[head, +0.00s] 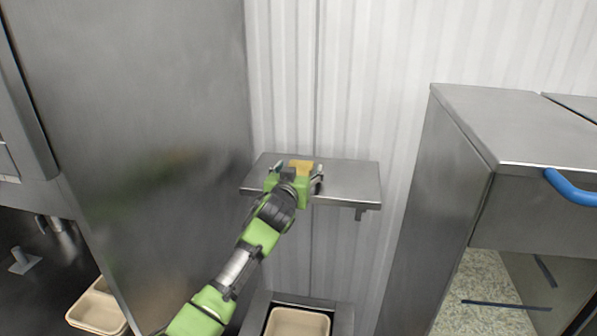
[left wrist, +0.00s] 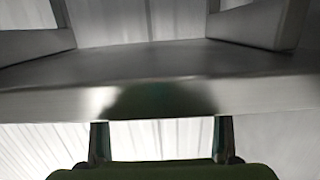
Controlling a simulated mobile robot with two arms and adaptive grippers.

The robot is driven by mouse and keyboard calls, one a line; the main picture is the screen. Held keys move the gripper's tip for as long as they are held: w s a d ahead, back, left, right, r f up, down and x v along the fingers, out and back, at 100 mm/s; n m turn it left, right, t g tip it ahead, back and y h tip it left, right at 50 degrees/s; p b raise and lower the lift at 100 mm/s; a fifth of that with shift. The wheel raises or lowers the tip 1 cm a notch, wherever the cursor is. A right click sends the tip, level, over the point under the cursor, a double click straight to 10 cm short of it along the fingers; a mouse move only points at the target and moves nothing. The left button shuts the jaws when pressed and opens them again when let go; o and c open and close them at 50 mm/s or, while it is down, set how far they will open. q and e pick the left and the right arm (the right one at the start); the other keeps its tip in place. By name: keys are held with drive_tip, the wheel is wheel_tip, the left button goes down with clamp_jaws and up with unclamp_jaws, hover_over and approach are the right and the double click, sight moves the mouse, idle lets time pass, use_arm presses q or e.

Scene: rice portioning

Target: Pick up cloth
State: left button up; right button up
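A small orange-yellow cloth (head: 301,166) lies on the metal wall shelf (head: 350,181), seen in the head view just beyond my left gripper (head: 294,174). The gripper is at the front of the shelf, its two fingers spread apart. Its body hides the near part of the cloth, and I cannot tell whether it touches it. In the left wrist view the open fingers (left wrist: 160,128) show with nothing visible between them, below the shelf's front edge (left wrist: 50,104). The cloth does not show there. My right gripper is out of view.
A tall steel cabinet side (head: 170,120) stands close on the left. A steel counter (head: 520,130) with a blue handle (head: 573,190) stands on the right. Beige trays sit below the shelf (head: 298,322) and at lower left (head: 97,309). A ribbed white wall backs the shelf.

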use_arm(q)
drive_tip(key=c, duration=1)
